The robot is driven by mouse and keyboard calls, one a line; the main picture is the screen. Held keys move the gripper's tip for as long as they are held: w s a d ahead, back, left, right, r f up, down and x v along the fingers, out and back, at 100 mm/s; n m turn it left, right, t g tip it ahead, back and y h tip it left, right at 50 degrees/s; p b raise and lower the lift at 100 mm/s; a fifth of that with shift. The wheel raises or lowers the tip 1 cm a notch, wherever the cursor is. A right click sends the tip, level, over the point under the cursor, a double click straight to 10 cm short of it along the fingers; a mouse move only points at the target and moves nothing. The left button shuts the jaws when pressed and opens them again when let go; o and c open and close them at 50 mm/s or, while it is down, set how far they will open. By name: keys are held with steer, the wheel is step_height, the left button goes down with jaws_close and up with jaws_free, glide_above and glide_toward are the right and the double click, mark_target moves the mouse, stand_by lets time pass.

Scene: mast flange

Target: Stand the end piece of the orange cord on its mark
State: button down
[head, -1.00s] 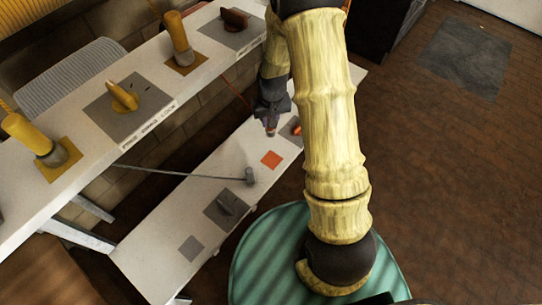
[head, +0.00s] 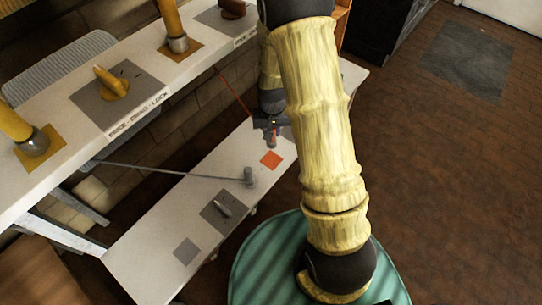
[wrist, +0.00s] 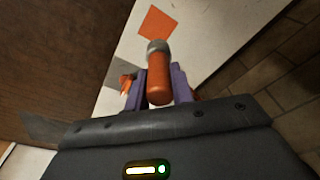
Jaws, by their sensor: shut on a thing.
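The orange mark (head: 270,160) is a flat square on the low white bench and is bare. It also shows at the top of the wrist view (wrist: 160,23). The end piece (wrist: 158,80), an orange cylinder with a grey collar, sits between the purple fingers of my gripper (wrist: 160,92), which is shut on it. The thin orange cord (head: 234,93) slants down toward my gripper from the upper counter.
A grey end piece (head: 249,176) with a grey cord stands in front of the mark. A grey plate with a lever (head: 223,209) and a bare grey square (head: 186,251) lie nearer. The upper counter (head: 150,95) carries yellow handles. An orange part (wrist: 127,82) shows beside my gripper.

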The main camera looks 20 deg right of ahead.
step_height(320, 180, down, 6)
steer(key=shift+r+b, duration=0.2)
steer(key=shift+b, duration=0.65)
steer(key=shift+f, duration=0.1)
steer(key=shift+f+b, duration=0.7)
steer(key=shift+f, duration=1.1)
steer(key=shift+f, duration=0.15)
steer(key=c, duration=1.2)
jaws_free()
steer(key=r+p, duration=0.1)
steer(key=r, duration=0.3)
steer(key=s+r+p, duration=0.1)
steer(key=r+p, duration=0.1)
steer(key=r, duration=0.2)
steer(key=r+p, duration=0.1)
steer(key=r, duration=0.3)
steer(key=shift+s+a+r, duration=0.1)
steer(key=shift+s, duration=0.2)
